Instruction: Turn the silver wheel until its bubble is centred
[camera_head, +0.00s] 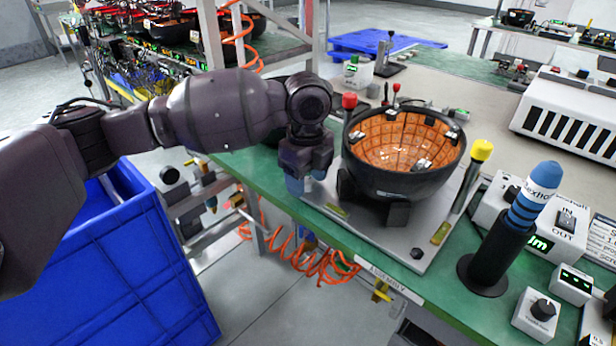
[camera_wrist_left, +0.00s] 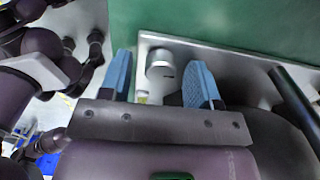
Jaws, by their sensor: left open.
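The silver wheel (camera_wrist_left: 160,63) shows in the left wrist view as a short round metal knob at the corner of a grey plate. My left gripper (camera_wrist_left: 162,80) is open, with one blue finger on each side of the wheel; I cannot tell whether either touches it. In the head view the left gripper (camera_head: 306,184) points down at the plate's left corner and hides most of the wheel. Yellow-green level vials (camera_head: 338,210) and (camera_head: 440,232) sit on the metal plate (camera_head: 385,238); their bubbles are too small to read. My right gripper is out of view.
A black bowl (camera_head: 400,183) lined with orange tiles stands on the plate, close beside the left gripper. A black post with a blue top (camera_head: 510,230) and a yellow-capped post (camera_head: 467,177) stand to the right. A blue crate (camera_head: 130,255) is below left.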

